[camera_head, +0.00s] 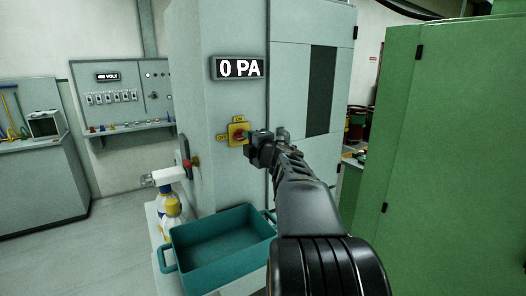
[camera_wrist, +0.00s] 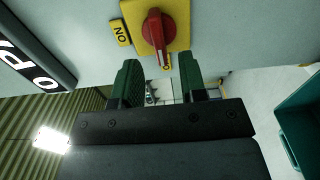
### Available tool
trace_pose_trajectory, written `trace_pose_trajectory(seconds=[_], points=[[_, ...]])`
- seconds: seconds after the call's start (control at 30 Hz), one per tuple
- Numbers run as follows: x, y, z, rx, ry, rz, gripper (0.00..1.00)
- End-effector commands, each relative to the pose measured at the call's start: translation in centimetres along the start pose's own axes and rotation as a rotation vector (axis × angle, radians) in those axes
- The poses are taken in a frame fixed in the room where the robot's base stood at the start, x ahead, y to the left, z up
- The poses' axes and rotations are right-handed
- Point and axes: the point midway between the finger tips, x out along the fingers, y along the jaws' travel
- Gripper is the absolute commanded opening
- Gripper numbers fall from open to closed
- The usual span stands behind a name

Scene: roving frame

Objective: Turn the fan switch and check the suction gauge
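The fan switch (camera_head: 238,133) is a yellow plate with a red knob on the grey cabinet's front. An ON tag is above it and an OFF tag at its left. In the wrist view the red knob (camera_wrist: 155,28) points away from the ON tag (camera_wrist: 120,33), towards a small yellow tag partly hidden by it. The suction gauge (camera_head: 237,68) above reads "0 PA"; it shows partly in the wrist view (camera_wrist: 32,55). My gripper (camera_head: 263,146) is just right of the switch. In the wrist view its fingers (camera_wrist: 159,78) are apart, empty, short of the knob.
A teal crate (camera_head: 176,268) and a spray bottle (camera_head: 169,203) stand below the switch. A red button (camera_head: 188,163) sits on the cabinet's side. A green cabinet (camera_head: 450,150) stands at the right. A wall panel reading "400 VOLT" (camera_head: 108,77) is at the left. Floor is clear lower left.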

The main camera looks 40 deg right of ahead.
Motion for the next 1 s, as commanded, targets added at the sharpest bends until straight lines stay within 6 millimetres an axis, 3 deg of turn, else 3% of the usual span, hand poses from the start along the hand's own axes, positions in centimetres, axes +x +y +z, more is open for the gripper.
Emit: trace_pose_trajectory(seconds=[0.2,0.5,1.0], points=[[-4.7,0.0,0.0,0.0,-0.003,0.002,0.39],[-8.9,0.0,0.1,-0.001,-0.002,0.001,0.39],[-10.0,0.0,0.0,0.001,0.001,0.0,0.39]])
